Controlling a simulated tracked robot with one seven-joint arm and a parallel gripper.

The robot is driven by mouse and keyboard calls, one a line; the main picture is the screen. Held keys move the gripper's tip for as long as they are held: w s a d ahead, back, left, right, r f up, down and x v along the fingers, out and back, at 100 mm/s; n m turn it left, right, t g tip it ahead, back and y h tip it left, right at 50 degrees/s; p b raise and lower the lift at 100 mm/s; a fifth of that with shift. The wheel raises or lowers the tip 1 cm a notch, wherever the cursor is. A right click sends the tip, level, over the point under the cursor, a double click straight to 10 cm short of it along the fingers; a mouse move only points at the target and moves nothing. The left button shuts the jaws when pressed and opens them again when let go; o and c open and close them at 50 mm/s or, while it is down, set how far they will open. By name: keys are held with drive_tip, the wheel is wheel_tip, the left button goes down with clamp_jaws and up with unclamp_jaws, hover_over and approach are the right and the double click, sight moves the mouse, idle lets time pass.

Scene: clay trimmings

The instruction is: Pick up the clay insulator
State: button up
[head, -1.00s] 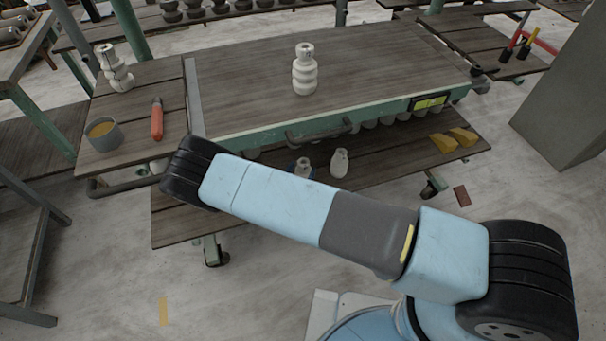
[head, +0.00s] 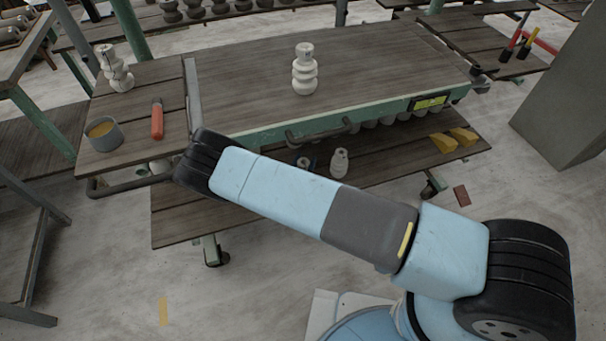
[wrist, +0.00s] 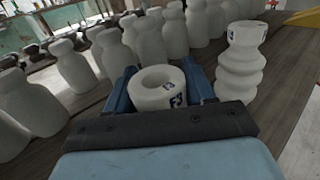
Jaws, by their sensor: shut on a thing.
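My gripper (wrist: 160,90) is shut on a white clay insulator (wrist: 158,88), whose round top with a hole and a small dark blue mark faces the wrist camera. The blue fingers stand on both sides of it; its lower body is hidden. A second white, ribbed insulator (wrist: 240,65) stands upright just to the right, close to the right finger. In the head view, an insulator (head: 339,162) stands on the lower shelf. Another ribbed insulator (head: 304,70) stands on the tabletop, and one (head: 114,68) stands on the left bench. My arm hides most of the gripper there.
Several white bottle-like pieces (wrist: 145,40) stand in a row behind and left of the gripper. The tabletop (head: 380,65) lies above the lower shelf (head: 385,165). A grey cup (head: 103,134) and red-handled tool (head: 157,118) are on the left bench.

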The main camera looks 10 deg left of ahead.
clamp_jaws()
idle(0.3)
drive_tip(key=shift+r, duration=0.1)
